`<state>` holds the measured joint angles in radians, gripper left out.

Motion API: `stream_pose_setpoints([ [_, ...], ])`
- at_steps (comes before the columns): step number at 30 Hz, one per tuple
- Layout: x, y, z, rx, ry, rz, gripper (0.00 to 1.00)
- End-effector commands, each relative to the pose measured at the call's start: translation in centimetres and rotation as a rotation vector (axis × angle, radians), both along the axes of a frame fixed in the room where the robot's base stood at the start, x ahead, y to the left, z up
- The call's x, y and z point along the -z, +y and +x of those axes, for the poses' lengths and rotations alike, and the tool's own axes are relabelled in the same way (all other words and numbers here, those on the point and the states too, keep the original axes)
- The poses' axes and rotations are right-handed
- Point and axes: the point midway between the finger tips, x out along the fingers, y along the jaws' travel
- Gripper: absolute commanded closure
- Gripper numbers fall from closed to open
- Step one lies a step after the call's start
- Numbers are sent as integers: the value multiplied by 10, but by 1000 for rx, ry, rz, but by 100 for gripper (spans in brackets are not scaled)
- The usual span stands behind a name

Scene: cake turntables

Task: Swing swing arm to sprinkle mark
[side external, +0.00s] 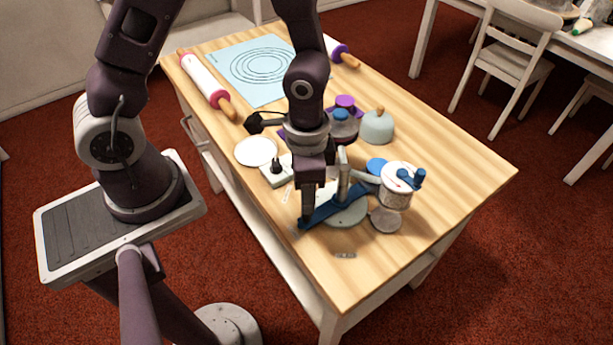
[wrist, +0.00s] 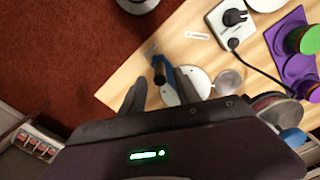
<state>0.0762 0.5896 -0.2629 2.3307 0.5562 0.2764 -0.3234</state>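The blue swing arm (side external: 335,205) lies low over a pale round plate (side external: 352,215); part of it also shows in the wrist view (wrist: 167,72), with a dark upright peg (wrist: 158,66) near its end. My gripper (side external: 318,208) points down at the arm's left part. In the wrist view its fingers (wrist: 158,92) stand apart, with the blue arm and plate seen between and beyond them; contact cannot be told. Two small label strips lie on the table, one left of the plate (side external: 286,193) and one in front (side external: 345,255). Their writing is too small to read.
A white tub with a blue handle (side external: 396,187) and a grey disc (side external: 386,219) stand right of the plate. A white box with a black knob (side external: 277,172) and a white disc (side external: 256,151) are behind left. The table's front right is clear.

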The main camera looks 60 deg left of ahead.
Motion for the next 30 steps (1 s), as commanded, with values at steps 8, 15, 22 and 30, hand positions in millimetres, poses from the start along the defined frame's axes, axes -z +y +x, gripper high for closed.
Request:
stream_pose_setpoints([
  [8,5,0,0,0,0,0,100],
  [15,5,1,0,-1,0,0,100],
  [22,5,19,4,-4,-1,0,100],
  [30,5,29,5,-1,-3,-1,100],
])
